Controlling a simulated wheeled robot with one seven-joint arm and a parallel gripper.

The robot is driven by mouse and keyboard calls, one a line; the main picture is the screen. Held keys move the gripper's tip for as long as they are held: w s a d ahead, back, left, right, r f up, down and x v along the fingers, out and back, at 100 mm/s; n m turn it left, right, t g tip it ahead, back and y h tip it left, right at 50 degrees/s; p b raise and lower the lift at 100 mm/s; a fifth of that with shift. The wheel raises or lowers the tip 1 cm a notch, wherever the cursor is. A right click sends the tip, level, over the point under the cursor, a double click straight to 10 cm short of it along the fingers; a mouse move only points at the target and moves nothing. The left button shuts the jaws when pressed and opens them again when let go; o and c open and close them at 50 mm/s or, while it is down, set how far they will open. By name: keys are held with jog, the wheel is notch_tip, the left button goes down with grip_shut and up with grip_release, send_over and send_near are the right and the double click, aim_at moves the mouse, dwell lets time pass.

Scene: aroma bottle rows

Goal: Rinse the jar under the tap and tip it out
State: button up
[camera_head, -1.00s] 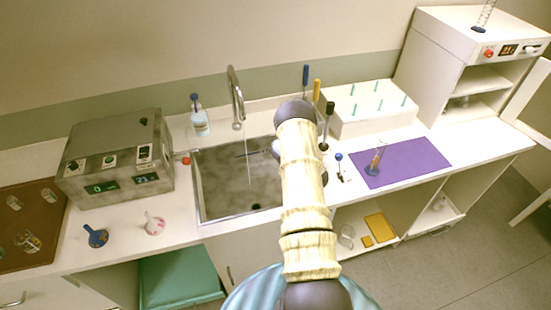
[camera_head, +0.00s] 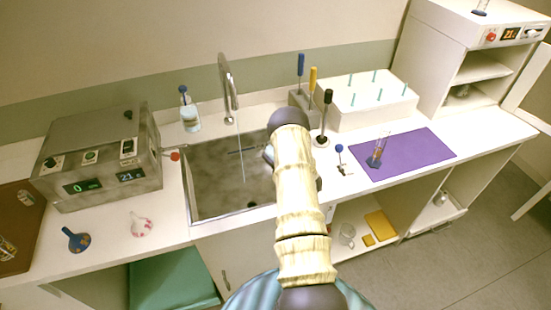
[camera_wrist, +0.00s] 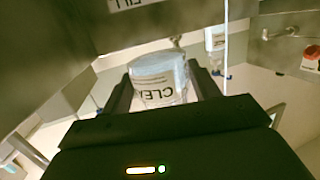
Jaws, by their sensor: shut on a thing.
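My gripper (camera_wrist: 160,88) is shut on a clear jar (camera_wrist: 158,72) in the wrist view. The jar has a pale blue upper part and a label whose visible letters read "CLEA"; the rest is cut off. In the head view my own arm hides most of the gripper and jar, at the right side of the sink (camera_head: 207,205). The curved metal tap (camera_head: 224,75) stands behind the sink, and a thin stream of water (camera_head: 240,145) falls from it, left of my arm. The stream also shows in the wrist view (camera_wrist: 225,40), right of the jar and apart from it.
A soap bottle (camera_head: 190,117) stands left of the tap. A grey metal box with displays (camera_head: 95,165) and two small flasks (camera_head: 76,239) are on the left counter. Coloured-handled tools (camera_head: 313,80), a white rack (camera_head: 365,112) and a purple mat (camera_head: 415,150) lie to the right.

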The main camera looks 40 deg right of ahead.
jog(key=shift+a+r+n+p, duration=0.2)
jog(key=shift+n+p, duration=0.1)
jog(key=shift+w+a+r+n+p, duration=0.1)
jog(key=shift+a+r+n+p, duration=0.1)
jog(key=shift+a+n+p, duration=0.25)
jog(key=shift+a+f+n+h, duration=0.45)
jog(key=shift+a+n, duration=0.15)
jog(key=shift+n, duration=0.35)
jog(key=a+n, duration=0.1)
jog(key=n+h, duration=0.1)
jog(key=a+n, duration=0.1)
jog(key=shift+w+a+r+n+g+p, duration=0.1)
jog(key=shift+w+a+n+g+p, duration=0.2)
jog(key=shift+g+p, duration=0.1)
dwell(0.8)
jog(key=shift+a+f+n+h+b, duration=0.1)
jog(key=shift+f+n+h+b, duration=0.15)
jog(key=shift+n+h+b, duration=0.55)
dwell(0.7)
jog(key=shift+r+n+b, duration=0.15)
jog(key=shift+n+b, duration=0.25)
jog(key=shift+n, duration=0.2)
jog(key=shift+a+r+n, duration=0.1)
jog(key=shift+r+n, duration=0.05)
jog(key=shift+n, duration=0.15)
